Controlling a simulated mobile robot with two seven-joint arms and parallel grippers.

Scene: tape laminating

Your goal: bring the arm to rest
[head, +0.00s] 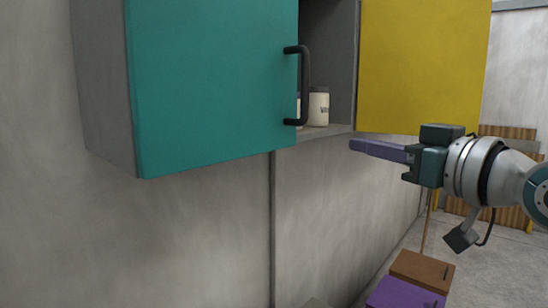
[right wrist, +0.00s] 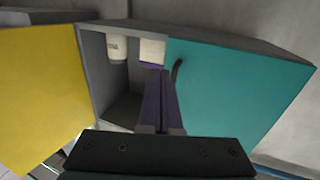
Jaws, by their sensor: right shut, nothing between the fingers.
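My right gripper (head: 353,146) is in front of the wall cabinet, at about the height of its lower edge. Its purple fingers are closed together and hold nothing, and they point left in the head view. In the right wrist view the shut fingers (right wrist: 157,75) reach toward the cabinet opening. Whether they touch anything cannot be told, but no contact shows. My right arm comes in from the right edge. My left gripper is not in view.
The cabinet has a teal door (head: 212,80) with a black handle (head: 304,88) and a wide-open yellow door (head: 424,65). A white labelled jar (head: 319,107) stands inside. Brown (head: 422,268) and purple (head: 402,293) boxes are below. Open floor (head: 490,270) lies at the lower right.

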